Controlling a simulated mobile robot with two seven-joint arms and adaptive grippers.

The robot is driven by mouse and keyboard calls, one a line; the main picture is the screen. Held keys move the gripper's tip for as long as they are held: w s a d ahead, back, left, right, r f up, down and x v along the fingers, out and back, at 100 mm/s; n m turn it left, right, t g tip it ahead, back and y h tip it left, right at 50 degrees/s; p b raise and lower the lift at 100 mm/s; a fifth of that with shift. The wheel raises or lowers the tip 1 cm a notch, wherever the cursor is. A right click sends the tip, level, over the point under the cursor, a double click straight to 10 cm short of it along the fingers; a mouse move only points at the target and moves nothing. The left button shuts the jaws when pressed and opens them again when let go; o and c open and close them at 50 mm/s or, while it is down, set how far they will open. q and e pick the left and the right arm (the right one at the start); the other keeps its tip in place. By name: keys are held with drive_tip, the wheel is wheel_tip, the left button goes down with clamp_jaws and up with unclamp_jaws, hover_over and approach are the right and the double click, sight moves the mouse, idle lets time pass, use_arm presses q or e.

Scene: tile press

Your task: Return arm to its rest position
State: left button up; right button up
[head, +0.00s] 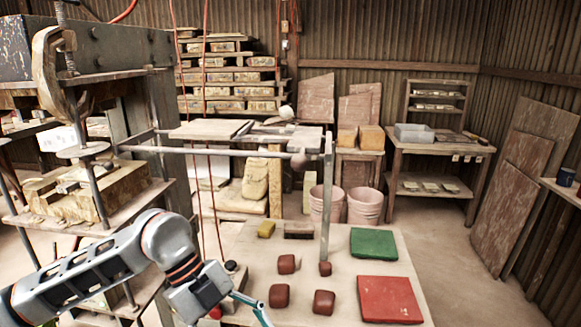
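My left arm comes in from the lower left and reaches over the front left part of the pale work table (335,262). My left gripper (254,308) is at the bottom edge of the head view, beside the reddish-brown clay lumps. Only part of its teal fingers shows, and the frame edge cuts off the rest, so I cannot tell whether it is open or shut. My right arm and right gripper are not in view.
Several clay lumps (279,296), a green mat (373,243), a red mat (389,299), a yellow sponge-like block (266,229) and a dark block (298,230) lie on the table. A metal post (327,205) rises from it. The press frame (120,50) stands close above my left arm.

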use_arm(q)
drive_tip(key=s+d+r+m+g+h, duration=0.1)
drive_tip(key=s+d+m+g+h, duration=0.1)
drive_tip(key=s+d+h, duration=0.45)
drive_tip(key=w+d+r+n+t+h, duration=0.2)
drive_tip(key=w+d+r+t+h, duration=0.15)
drive_tip(key=d+r+h, duration=0.4)
drive_tip(key=w+a+f+n+t+y, duration=0.85)
drive_tip(key=a+f+n+t, duration=0.3)
drive_tip(key=n+t, duration=0.6)
drive_tip(key=s+a+f+n+g+y, duration=0.1)
drive_tip(key=s+a+f+y, duration=0.2)
drive_tip(key=f, duration=0.5)
drive_tip(key=s+a+f+n+g+y, duration=0.2)
drive_tip(key=s+a+f, duration=0.4)
drive_tip(key=f, duration=0.3)
drive_tip(key=s+a+f+n+g+y, duration=0.1)
drive_tip(key=s+a+f+y, duration=0.3)
drive_tip(key=f, duration=0.5)
drive_tip(key=shift+s+a+n+g, duration=0.15)
drive_tip(key=shift+a+n+g, duration=0.2)
drive_tip(key=shift+a+g, duration=0.2)
drive_tip(key=shift+f, duration=0.1)
